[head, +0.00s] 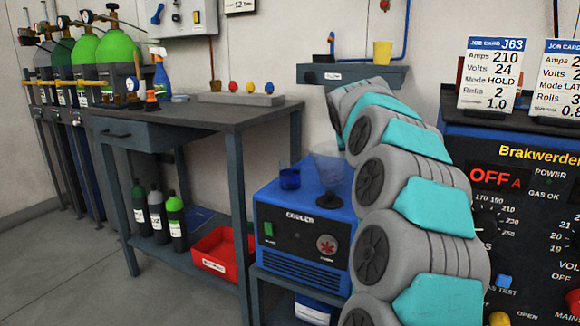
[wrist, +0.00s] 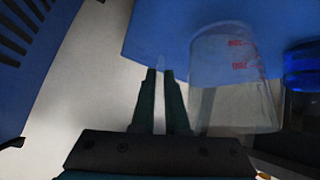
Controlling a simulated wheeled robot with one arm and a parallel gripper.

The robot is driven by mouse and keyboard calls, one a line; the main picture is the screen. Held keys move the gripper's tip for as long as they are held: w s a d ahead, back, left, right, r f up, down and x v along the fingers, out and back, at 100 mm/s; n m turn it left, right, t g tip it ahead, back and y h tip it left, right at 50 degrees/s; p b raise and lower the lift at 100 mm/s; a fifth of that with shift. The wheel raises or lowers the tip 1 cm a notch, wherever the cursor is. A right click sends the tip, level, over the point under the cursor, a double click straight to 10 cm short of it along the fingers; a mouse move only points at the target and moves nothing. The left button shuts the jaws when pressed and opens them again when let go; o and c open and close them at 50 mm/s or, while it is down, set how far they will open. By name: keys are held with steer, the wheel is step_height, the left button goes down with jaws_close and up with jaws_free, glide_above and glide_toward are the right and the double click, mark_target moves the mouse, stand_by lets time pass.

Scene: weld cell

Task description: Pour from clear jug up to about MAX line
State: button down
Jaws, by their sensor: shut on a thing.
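A clear jug (wrist: 232,85) with red graduation marks stands out just right of my gripper (wrist: 160,76) in the wrist view. My gripper is shut on the jug, at a thin pale part between the fingertips, though the exact grip is hard to make out. In the head view the clear jug (head: 331,164) is over the blue cooler (head: 303,238), and my arm hides the gripper. I cannot tell the jug's liquid level, and no MAX line is readable.
A black round piece (head: 331,201) sits on the cooler top below the jug. A workbench (head: 190,113) with a spray bottle (head: 161,78) stands left. A wall shelf (head: 352,76) holds a yellow cup (head: 383,52). The welder (head: 520,200) stands right.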

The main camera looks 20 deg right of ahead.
steer(key=shift+s+d+f+m+t+y+p, duration=0.2)
steer(key=shift+d+f+m+y, duration=0.15)
steer(key=shift+f+y, duration=0.25)
steer(key=shift+s+d+f+m+t+y+p, duration=0.1)
steer(key=shift+s+d+f+m+t+y, duration=0.1)
steer(key=shift+d+f+m+y, duration=0.3)
steer(key=shift+a+f, duration=0.15)
stand_by(0.5)
